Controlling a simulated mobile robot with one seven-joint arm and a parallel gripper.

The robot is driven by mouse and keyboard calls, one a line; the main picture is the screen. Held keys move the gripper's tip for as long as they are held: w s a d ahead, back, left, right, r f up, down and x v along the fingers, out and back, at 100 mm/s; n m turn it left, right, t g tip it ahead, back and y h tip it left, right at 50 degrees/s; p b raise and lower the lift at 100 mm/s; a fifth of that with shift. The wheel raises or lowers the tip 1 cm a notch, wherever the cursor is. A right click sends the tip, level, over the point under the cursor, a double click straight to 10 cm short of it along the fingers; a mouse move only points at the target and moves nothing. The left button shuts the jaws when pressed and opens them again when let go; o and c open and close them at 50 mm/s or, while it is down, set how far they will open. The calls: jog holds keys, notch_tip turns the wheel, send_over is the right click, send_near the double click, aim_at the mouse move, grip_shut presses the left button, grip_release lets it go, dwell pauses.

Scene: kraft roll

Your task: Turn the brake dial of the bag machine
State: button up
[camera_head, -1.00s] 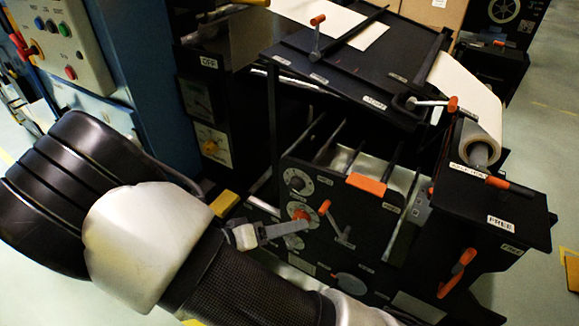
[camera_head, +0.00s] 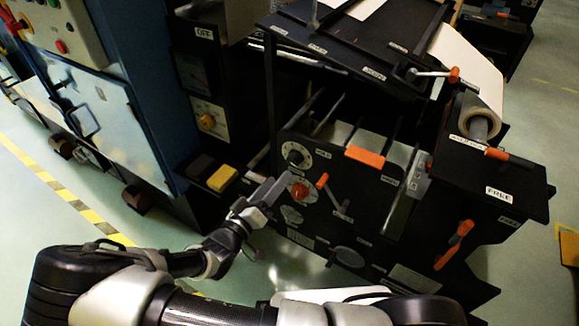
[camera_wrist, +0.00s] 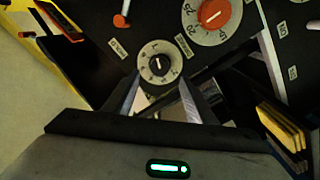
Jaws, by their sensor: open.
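The bag machine (camera_head: 330,215) has a dark front panel with several dials. An upper dial with a black knob (camera_head: 296,155) on a pale scale sits above a dial with an orange-red knob (camera_head: 299,191). In the wrist view the black-knob dial (camera_wrist: 157,62) lies just ahead of the fingertips, and the orange-red dial (camera_wrist: 215,14) is above it to the right. The labels are too small to tell which is the brake dial. My gripper (camera_head: 274,189) is open, its fingers just left of the dials. The wrist view shows the empty gripper (camera_wrist: 158,96) with a finger towards each side of the black knob.
An orange-tipped lever (camera_head: 323,181) stands right of the orange-red dial. A yellow block (camera_head: 222,178) lies left of the panel. A paper roll (camera_head: 478,118) and orange handles are at the right. A blue cabinet (camera_head: 110,90) stands at the left.

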aim_at(292, 163)
jog(key=b+x, duration=0.1)
jog(key=x, duration=0.7)
jog(key=shift+s, duration=0.1)
jog(key=shift+c, duration=0.4)
jog(key=c, duration=1)
jog(key=shift+o, duration=0.2)
